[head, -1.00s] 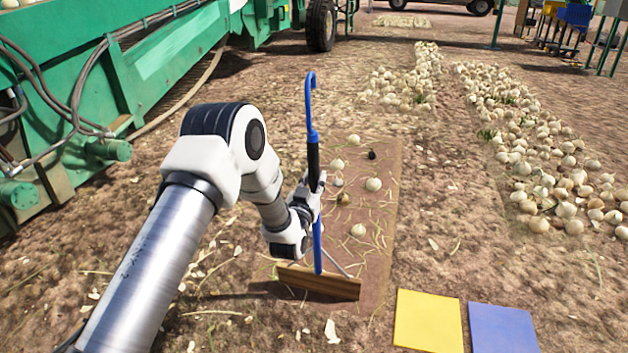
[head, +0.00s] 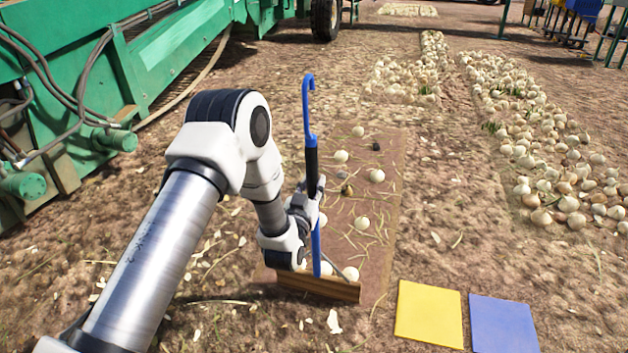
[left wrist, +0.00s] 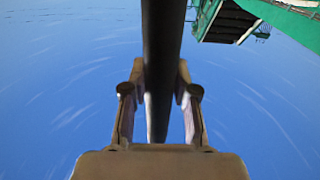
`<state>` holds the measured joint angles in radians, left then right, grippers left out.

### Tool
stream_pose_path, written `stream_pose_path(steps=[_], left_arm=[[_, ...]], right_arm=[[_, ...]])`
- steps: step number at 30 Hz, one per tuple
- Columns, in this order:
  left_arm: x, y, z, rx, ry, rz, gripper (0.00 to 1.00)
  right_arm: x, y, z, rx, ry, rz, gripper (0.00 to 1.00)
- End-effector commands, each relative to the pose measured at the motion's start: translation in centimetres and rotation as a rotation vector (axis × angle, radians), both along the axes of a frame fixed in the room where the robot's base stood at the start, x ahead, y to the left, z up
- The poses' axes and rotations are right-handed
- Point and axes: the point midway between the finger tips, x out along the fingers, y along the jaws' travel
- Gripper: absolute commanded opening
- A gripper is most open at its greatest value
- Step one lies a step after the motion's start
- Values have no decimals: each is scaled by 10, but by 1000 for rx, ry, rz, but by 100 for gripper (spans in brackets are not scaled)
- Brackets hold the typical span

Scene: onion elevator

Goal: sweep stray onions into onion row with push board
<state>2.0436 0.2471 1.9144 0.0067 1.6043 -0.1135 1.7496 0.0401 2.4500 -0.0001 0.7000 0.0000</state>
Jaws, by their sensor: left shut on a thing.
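My left gripper (head: 303,203) is shut on the black grip of the push board's upright blue handle (head: 309,115). The wrist view shows its fingers (left wrist: 160,100) either side of the dark shaft (left wrist: 161,50). The wooden board (head: 318,288) is low at the near end of a smooth soil strip; ground contact is unclear. Two stray onions (head: 350,273) (head: 326,268) show just beyond the board. More stray onions (head: 362,223) (head: 377,175) (head: 341,156) lie farther up the strip. A long onion row (head: 545,150) lies to the right, and another onion patch (head: 410,78) lies beyond the strip. My right gripper is out of view.
A dark lump (head: 376,147) and a brownish lump (head: 347,190) lie among the stray onions. A yellow mat (head: 429,313) and a blue mat (head: 503,325) lie at the near right. A green machine (head: 170,60) stands left. Bare soil separates the strip from the right row.

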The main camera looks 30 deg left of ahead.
Motion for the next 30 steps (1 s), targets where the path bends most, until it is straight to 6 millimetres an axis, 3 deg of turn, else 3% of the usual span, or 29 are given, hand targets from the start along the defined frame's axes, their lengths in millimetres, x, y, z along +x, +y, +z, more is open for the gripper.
stream_pose_path(steps=[3,19,30], left_arm=[[1,0,22,0,-4,0,0],[1,0,96,1,-4,0,0],[1,0,99,1,-3,0,0]], right_arm=[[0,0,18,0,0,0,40],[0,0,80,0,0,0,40],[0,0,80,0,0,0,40]])
